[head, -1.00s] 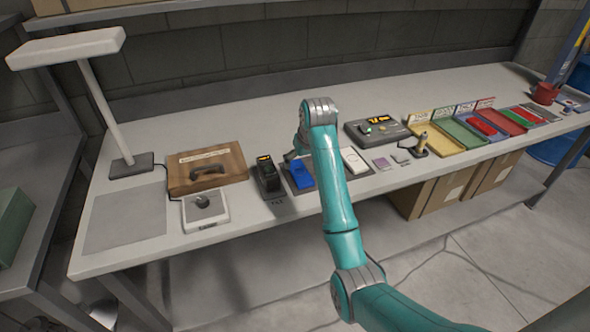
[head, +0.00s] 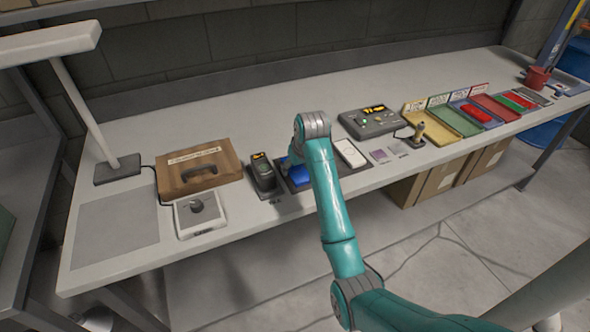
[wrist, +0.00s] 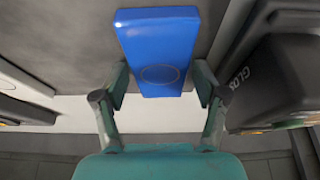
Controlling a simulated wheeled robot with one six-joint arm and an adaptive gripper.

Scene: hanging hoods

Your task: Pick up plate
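A flat blue plate (head: 297,176) lies on a dark mat on the bench, partly hidden by my arm in the head view. In the wrist view the blue plate (wrist: 158,45) is a smooth block with a faint circle near its closer end. My gripper (wrist: 161,82) is open, with one finger on each side of that closer end. Gaps show between both fingers and the plate's edges. In the head view the gripper is small and mostly hidden behind my arm, at the plate.
A black device (head: 262,175) stands close left of the plate, and a white one (head: 350,153) lies to the right. A brown case (head: 200,168), a small scale (head: 200,213), a grey console (head: 374,121) and coloured trays (head: 458,118) share the bench. The bench behind is clear.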

